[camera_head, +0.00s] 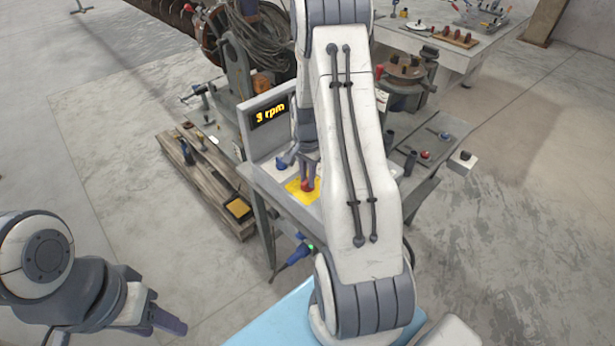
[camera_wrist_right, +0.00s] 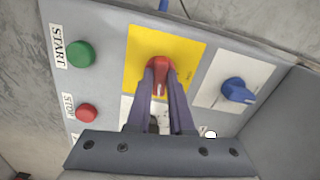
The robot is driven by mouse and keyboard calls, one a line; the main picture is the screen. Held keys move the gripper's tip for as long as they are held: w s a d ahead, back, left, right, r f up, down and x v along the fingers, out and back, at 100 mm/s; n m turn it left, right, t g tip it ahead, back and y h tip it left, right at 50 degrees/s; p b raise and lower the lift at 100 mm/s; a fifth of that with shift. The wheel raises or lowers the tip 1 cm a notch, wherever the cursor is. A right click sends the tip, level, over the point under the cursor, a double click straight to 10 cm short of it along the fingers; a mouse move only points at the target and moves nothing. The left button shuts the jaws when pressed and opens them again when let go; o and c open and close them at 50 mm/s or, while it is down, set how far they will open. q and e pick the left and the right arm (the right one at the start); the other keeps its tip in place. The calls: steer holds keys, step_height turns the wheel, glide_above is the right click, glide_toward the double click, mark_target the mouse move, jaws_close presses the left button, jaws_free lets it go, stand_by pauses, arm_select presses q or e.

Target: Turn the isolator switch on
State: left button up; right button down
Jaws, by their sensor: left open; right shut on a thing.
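The isolator switch's red handle (camera_wrist_right: 156,66) sits on a yellow plate (camera_wrist_right: 192,55) on the grey control panel. In the head view the red handle (camera_head: 307,187) and yellow plate (camera_head: 291,188) show just below my right fingers. My right gripper (camera_wrist_right: 160,78) is shut on the red handle, its two dark fingers on either side of it. In the head view my right gripper (camera_head: 308,176) is partly hidden by my right arm. My left gripper (camera_head: 168,322) is at the lower left, open and empty, well away from the panel.
A green START button (camera_wrist_right: 81,54) and a red STOP button (camera_wrist_right: 87,113) are left of the plate. A blue knob (camera_wrist_right: 237,91) is to its right. A wooden pallet (camera_head: 205,180) lies left on the floor.

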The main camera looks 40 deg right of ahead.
steer(key=shift+w+d+r+m, duration=0.1)
steer(key=shift+m, duration=0.7)
steer(key=c, duration=0.8)
jaws_free()
steer(key=shift+r, duration=0.1)
step_height(320, 180, up, 10)
steer(key=b, duration=0.1)
steer(key=shift+r, duration=0.15)
